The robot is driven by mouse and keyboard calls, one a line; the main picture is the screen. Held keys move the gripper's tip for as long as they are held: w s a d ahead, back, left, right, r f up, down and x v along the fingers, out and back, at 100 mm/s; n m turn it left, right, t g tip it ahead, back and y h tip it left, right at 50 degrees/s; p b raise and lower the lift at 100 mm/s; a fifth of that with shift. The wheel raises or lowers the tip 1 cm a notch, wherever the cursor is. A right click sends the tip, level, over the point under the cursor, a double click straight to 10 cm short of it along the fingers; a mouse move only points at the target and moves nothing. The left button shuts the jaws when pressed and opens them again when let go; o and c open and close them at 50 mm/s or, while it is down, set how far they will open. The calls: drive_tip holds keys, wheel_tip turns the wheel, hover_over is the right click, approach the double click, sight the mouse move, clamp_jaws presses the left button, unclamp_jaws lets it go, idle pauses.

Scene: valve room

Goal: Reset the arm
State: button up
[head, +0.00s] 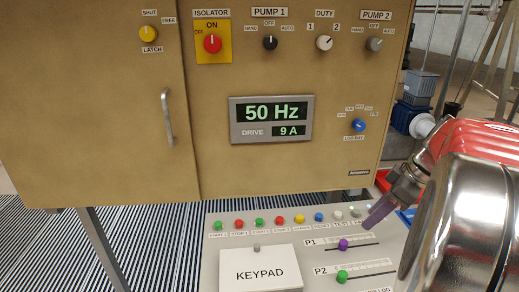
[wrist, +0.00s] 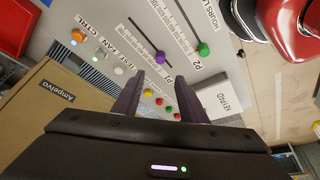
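My gripper (head: 377,215) hangs over the right back part of the sloping control desk in the head view, beside the purple P1 slider knob. In the wrist view its two dark purple fingers (wrist: 159,84) stand apart with nothing between them. The gap looks onto the desk and its row of coloured buttons. My arm fills the right edge of the head view and hides part of the desk there. The fingers are seen edge-on in the head view, and whether they touch the desk cannot be told.
The desk (head: 214,262) carries a purple P1 knob (head: 343,243), a green P2 knob (head: 342,277) and a keypad cover (head: 262,272). A tan cabinet (head: 90,100) with knobs and a display reading 50 Hz (head: 271,119) stands behind. A blue motor (head: 412,115) is at the right.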

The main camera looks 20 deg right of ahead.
drive_tip(key=s+a+m+h, duration=0.1)
drive_tip(key=s+a+m, duration=0.1)
drive_tip(key=a, duration=1.4)
drive_tip(key=s+a+f+m+t+h, duration=0.1)
drive_tip(key=s+a+m, duration=0.1)
drive_tip(key=a, duration=1.4)
drive_tip(key=shift+s+a+f+m+t, duration=0.2)
drive_tip(key=shift+a+f+m+t, duration=0.1)
drive_tip(key=shift+m, duration=0.6)
